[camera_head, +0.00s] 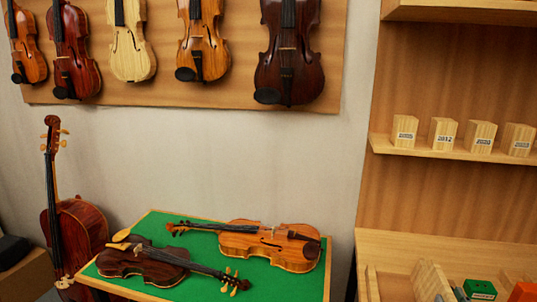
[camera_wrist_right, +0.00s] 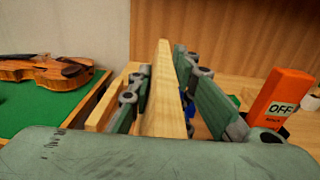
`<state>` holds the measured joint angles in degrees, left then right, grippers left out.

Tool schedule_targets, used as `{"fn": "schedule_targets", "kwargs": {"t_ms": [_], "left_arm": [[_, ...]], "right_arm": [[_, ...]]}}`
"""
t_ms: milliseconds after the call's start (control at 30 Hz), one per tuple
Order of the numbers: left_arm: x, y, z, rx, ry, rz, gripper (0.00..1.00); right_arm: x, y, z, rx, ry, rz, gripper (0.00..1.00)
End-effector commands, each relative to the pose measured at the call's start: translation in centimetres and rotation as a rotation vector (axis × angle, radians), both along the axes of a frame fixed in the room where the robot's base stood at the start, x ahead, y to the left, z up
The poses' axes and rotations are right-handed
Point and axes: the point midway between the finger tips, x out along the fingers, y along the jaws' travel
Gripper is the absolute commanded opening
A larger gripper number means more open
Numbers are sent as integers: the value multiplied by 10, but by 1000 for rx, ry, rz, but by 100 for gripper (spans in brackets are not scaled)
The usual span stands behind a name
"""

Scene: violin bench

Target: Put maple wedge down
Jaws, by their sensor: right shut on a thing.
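In the right wrist view, the maple wedge (camera_wrist_right: 158,105) is a pale, thin, tapering piece of wood, standing on edge between the fingers. My right gripper (camera_wrist_right: 164,72) is shut on it, with one green-grey finger on each side. The wedge's lower end is hidden behind the gripper body, so I cannot tell whether it touches anything below. Similar pale wooden pieces (camera_head: 430,280) stand at the bottom right of the head view. Neither gripper shows in the head view.
An orange block marked OFF (camera_wrist_right: 282,97) stands right of the gripper. Wooden edges (camera_wrist_right: 102,112) lie to its left. A green-topped table (camera_head: 205,216) holds two violins. Several labelled wooden blocks (camera_head: 443,132) stand on the shelf. The bench's back part (camera_head: 450,250) is bare.

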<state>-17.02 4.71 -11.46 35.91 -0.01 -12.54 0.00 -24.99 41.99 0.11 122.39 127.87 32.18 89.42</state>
Motion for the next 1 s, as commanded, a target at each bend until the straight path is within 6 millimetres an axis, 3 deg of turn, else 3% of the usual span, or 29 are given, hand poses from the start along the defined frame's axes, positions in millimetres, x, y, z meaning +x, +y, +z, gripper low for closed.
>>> {"fn": "schedule_targets", "kwargs": {"t_ms": [267,500,633,800,1000], "left_arm": [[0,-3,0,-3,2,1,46],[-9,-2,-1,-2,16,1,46],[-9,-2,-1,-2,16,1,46],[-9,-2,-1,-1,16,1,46],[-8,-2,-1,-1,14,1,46]], "right_arm": [[-40,60,-1,6,-1,57,0],[-97,146,-4,11,3,138,0],[-121,184,-4,8,2,175,0],[-133,205,-4,3,-2,196,0],[-132,203,-3,1,-3,195,0]]}}
